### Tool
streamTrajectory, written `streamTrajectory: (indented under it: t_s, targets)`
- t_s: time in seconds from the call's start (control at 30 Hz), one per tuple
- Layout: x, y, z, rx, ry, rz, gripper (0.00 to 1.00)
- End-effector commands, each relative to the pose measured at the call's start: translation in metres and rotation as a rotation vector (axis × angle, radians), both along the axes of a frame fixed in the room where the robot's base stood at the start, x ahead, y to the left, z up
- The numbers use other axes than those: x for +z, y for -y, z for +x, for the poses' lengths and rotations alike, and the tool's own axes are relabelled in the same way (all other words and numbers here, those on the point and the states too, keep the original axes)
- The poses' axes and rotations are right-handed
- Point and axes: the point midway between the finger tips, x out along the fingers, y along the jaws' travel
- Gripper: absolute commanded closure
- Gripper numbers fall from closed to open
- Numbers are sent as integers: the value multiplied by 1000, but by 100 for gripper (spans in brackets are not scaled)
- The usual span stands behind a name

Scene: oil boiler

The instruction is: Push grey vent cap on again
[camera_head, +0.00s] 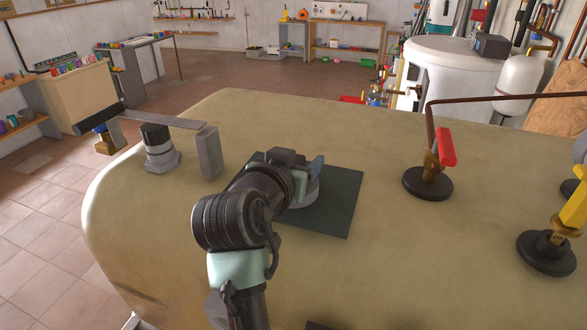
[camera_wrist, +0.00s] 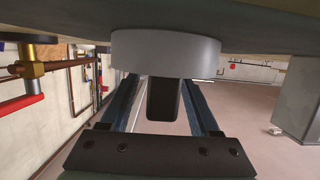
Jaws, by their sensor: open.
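A grey round cap (camera_head: 304,194) sits on a dark green mat (camera_head: 342,205) on top of the tan boiler, partly hidden by my gripper (camera_head: 303,172) in the head view. The wrist view is upside down; there the cap is a wide grey cylinder (camera_wrist: 165,53) against the dark surface. A black upright grip (camera_wrist: 163,98) stands out from its middle. My gripper (camera_wrist: 163,92) is open, with one finger on each side of this grip. Gaps show between the grip and both fingers. I cannot see the vent opening for certain.
On the left, a black-topped grey fitting (camera_head: 158,150) stands under a flat bar (camera_head: 160,119), near a grey upright block (camera_head: 208,153). On the right stand a red-handled valve (camera_head: 445,148) and a yellow-handled valve (camera_head: 573,210). The boiler top (camera_head: 300,115) behind the mat is clear.

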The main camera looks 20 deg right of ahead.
Motion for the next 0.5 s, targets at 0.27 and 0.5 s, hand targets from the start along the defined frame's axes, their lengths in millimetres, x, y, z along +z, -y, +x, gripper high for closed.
streamTrajectory:
  t_s: [0.27,0.5]
  targets:
    - [0,0,0,0,1,-1,64]
    - [0,0,0,0,1,-1,100]
